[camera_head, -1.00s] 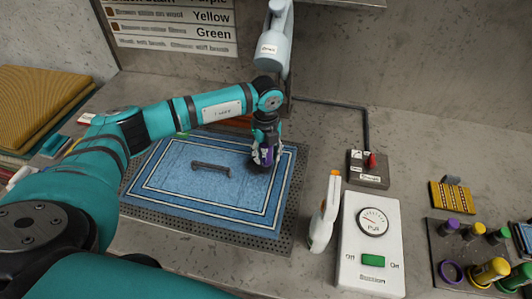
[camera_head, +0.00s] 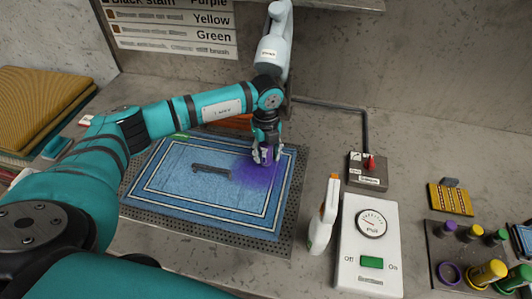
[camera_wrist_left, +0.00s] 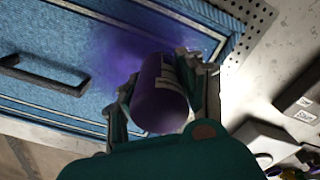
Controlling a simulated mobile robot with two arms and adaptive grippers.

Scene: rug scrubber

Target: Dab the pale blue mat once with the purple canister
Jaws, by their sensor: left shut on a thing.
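The pale blue mat (camera_head: 190,205) with white border lines lies on a perforated grey tray. A dark bar-shaped mark or handle (camera_head: 211,169) lies near its middle. A soft purple patch (camera_head: 258,176) shows on the mat's right part. My left gripper (camera_head: 266,154) is over the mat's upper right part, pointing down. It is shut on the purple canister (camera_wrist_left: 160,95), which shows between the fingers in the left wrist view. I cannot tell whether the canister touches the mat. My right gripper is not in view.
A white spray bottle with an orange top (camera_head: 324,215) and a white gauge box (camera_head: 370,250) stand right of the tray. A switch box (camera_head: 368,172) is behind them. A rack with coloured caps (camera_head: 480,255) is at far right. Folded yellow mats (camera_head: 40,110) lie at left.

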